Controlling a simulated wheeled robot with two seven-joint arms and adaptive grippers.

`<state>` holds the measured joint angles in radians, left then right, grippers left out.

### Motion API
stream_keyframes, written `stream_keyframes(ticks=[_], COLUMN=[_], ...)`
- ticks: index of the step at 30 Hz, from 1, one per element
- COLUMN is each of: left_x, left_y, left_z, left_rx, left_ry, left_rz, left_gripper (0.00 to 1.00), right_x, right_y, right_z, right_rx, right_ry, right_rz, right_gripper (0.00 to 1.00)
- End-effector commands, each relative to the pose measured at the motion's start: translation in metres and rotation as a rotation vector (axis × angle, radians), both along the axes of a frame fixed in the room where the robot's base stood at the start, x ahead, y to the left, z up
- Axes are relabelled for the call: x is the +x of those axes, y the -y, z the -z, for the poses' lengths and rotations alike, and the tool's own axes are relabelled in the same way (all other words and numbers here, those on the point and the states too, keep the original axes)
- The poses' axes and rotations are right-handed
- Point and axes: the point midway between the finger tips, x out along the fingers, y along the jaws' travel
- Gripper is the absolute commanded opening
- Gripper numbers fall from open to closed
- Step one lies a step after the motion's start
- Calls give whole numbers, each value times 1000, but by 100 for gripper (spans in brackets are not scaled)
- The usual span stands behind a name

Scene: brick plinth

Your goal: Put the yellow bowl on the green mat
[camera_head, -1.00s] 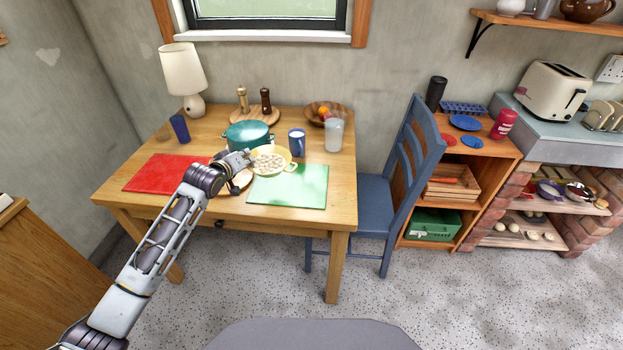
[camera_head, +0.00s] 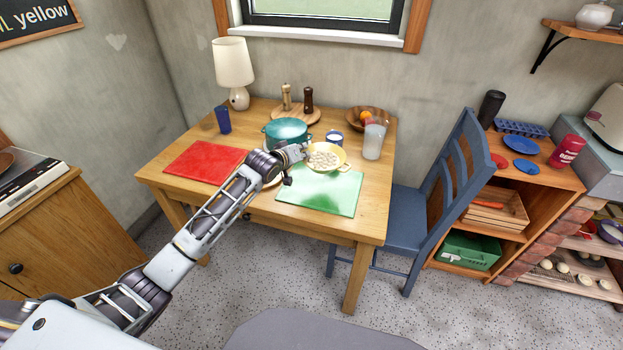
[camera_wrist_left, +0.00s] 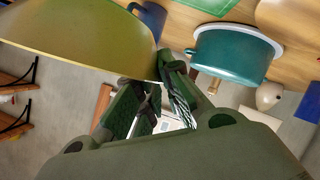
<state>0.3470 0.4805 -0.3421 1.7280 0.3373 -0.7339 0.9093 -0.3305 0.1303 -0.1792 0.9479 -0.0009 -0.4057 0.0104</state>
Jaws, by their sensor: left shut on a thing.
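The yellow bowl (camera_head: 342,163) holds small pale pieces and is at the far edge of the green mat (camera_head: 318,196), overlapping it in the head view. I cannot tell whether it hangs above the surface or touches it. My left gripper (camera_head: 306,150) is at the bowl's left side, shut on its rim. In the left wrist view the bowl (camera_wrist_left: 75,35) fills the upper left, with its rim at the left fingertips (camera_wrist_left: 158,78). Part of the mat (camera_wrist_left: 212,6) shows at the top there. My right gripper is not in view.
A teal pot (camera_head: 287,132) stands behind my gripper, a blue mug (camera_head: 334,138) just behind the bowl, and a frosted cup (camera_head: 374,142) right of it. A red mat (camera_head: 205,162) lies at the left. The near part of the green mat is clear.

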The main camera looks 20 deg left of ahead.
Motion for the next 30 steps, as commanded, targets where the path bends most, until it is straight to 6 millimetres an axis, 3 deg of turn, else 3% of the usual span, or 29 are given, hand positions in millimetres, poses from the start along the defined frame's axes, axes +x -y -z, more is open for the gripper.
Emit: stream_keyframes(ticks=[12, 26, 30], left_x=[0, 0, 0], left_y=[0, 0, 0], left_z=[49, 54, 64], left_rx=[0, 0, 0], left_ry=[1, 1, 0], left_rz=[0, 0, 0], left_gripper=[0, 0, 0], right_x=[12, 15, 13], right_y=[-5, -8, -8], right_z=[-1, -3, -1], right_rx=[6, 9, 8], right_ry=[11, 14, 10], right_rz=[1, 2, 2], right_gripper=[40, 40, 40])
